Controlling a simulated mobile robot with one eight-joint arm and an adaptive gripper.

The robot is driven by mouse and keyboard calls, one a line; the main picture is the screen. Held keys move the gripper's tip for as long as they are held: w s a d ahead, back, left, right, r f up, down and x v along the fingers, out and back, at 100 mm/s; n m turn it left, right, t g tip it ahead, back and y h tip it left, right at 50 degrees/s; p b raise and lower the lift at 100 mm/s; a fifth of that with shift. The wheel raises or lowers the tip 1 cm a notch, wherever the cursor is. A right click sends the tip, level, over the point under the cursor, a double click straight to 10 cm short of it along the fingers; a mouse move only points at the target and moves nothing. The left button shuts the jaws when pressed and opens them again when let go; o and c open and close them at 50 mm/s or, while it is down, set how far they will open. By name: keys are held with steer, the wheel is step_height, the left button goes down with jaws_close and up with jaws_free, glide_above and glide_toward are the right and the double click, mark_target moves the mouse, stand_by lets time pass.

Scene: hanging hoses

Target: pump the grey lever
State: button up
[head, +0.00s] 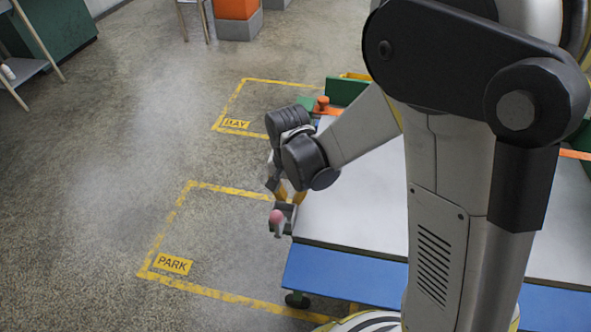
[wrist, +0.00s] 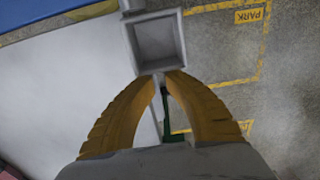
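A grey part with a square, hollow-looking end (wrist: 157,45) is right at my fingertips in the wrist view; it looks like the grey lever, but I cannot be sure. My gripper (wrist: 162,76) has two yellow fingers that curve in towards each other at its near edge. Whether they grip it or only touch it is unclear. In the head view my gripper (head: 289,194) is at the left edge of the cart, just above a small grey part (head: 286,209). A pink knob (head: 276,216) shows beside that part. The lever's lower portion is hidden.
A cart with a pale top (head: 345,220) and blue side (head: 345,283) stands under my arm. An orange knob (head: 322,101) is near its far left corner. Yellow floor markings read PARK (head: 173,264) and BAY (head: 236,124). The floor to the left is clear.

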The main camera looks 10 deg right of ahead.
steer(key=shift+r, duration=0.15)
steer(key=r+p, duration=0.3)
steer(key=r, duration=0.1)
steer(key=w+r+p, duration=0.1)
steer(key=r+p, duration=0.2)
steer(key=r, duration=0.1)
steer(key=r+p, duration=0.4)
steer(key=shift+w+d+r, duration=0.15)
steer(key=shift+d, duration=0.1)
stand_by(0.5)
stand_by(0.3)
